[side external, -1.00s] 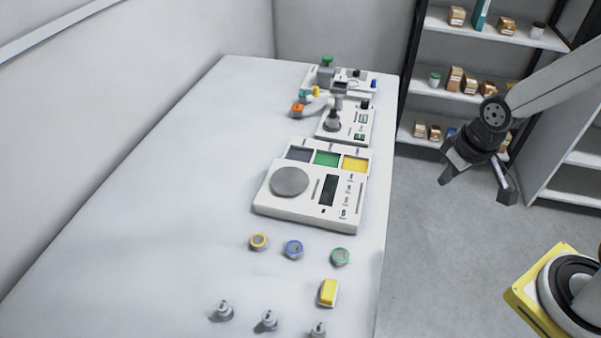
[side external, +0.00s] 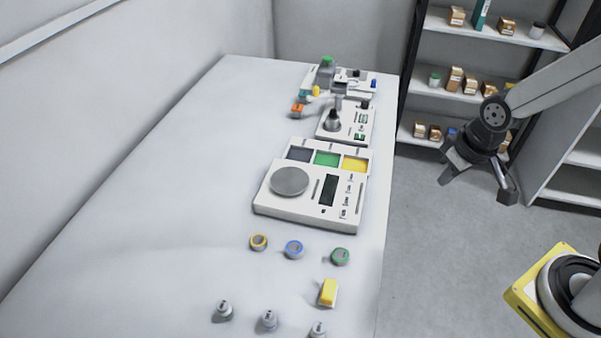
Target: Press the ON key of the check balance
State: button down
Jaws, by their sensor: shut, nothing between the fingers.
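A white balance (side external: 325,210) with a round grey pan (side external: 289,181), a dark display (side external: 328,190) and a column of small keys (side external: 347,198) stands near the table's right edge. The key labels are too small to read, so I cannot tell which is ON. Two smaller white devices, one in the middle (side external: 345,125) and one at the back (side external: 355,80), stand behind it; I cannot tell by label which is the check balance. My gripper (side external: 478,186) is shut and empty, off the table to the right, apart from every device.
Grey, green and yellow panels (side external: 327,159) lie behind the pan balance. Yellow, blue and green ringed discs, a yellow block (side external: 328,292) and several small grey weights (side external: 268,320) stand in front. Small coloured pieces (side external: 298,109) lie further back. The table's left (side external: 150,190) is clear.

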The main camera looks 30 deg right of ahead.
dwell(0.7)
jog(key=m+t+y, duration=0.3)
jog(key=m+t, duration=0.2)
jog(key=t, duration=0.1)
send_over(346, 215)
notch_tip(346, 215, down, 6)
jog(key=shift+f, duration=0.15)
jog(key=shift+f, duration=4.3)
